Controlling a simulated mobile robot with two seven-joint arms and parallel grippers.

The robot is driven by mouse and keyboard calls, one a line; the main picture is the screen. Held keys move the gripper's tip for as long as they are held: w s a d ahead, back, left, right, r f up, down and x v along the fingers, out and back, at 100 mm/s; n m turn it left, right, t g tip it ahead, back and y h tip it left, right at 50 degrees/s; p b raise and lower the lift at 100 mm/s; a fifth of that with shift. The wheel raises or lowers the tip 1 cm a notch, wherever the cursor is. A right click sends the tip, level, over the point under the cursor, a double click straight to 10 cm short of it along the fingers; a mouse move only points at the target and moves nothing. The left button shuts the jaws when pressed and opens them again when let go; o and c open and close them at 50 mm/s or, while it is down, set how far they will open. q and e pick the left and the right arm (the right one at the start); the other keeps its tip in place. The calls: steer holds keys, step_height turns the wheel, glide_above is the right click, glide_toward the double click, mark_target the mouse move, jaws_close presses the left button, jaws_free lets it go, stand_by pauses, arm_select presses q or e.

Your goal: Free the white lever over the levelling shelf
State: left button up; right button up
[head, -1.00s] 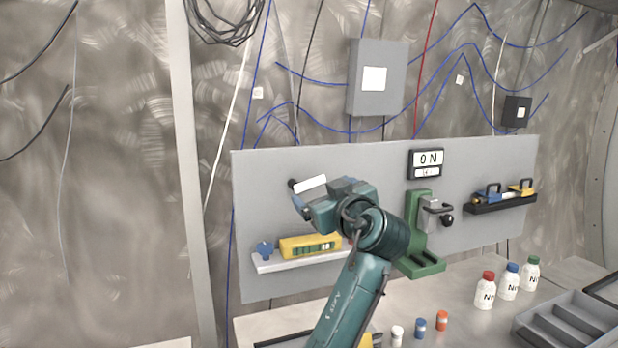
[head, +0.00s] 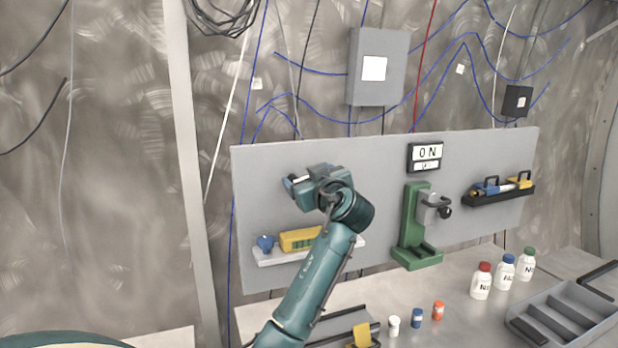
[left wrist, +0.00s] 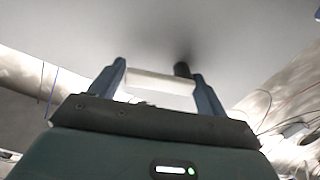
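The white lever (head: 300,179) is at the upper left of the grey wall panel, mostly hidden behind my left gripper (head: 292,186). In the left wrist view the lever (left wrist: 160,88) lies crosswise between my two blue fingers, its ends close to them. Whether they touch it is unclear. The fingers stand wide apart. A dark pivot (left wrist: 182,70) shows behind the lever's right end. The levelling shelf (head: 290,257) is white and sits below on the panel, with a yellow level (head: 300,240) and a blue knob-like item (head: 265,243) on it. My right gripper is not in view.
A green stand (head: 412,230) with a grey clamp is right of my left arm. An ON sign (head: 425,156) hangs above it. Several bottles and small vials stand on the bench by a grey tray (head: 565,318). A black rack (head: 500,196) is at the panel's right.

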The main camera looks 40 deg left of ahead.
arm_select(q)
steer(key=c, duration=0.6)
steer(key=shift+d+f+m+b, duration=0.1)
steer(key=shift+f+m+b, duration=0.15)
steer(key=shift+m+b, duration=0.25)
steer(key=shift+w+f+m, duration=0.1)
steer(key=shift+m, duration=1)
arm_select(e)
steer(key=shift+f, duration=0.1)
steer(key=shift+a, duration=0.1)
arm_select(q)
steer(key=o, duration=0.9)
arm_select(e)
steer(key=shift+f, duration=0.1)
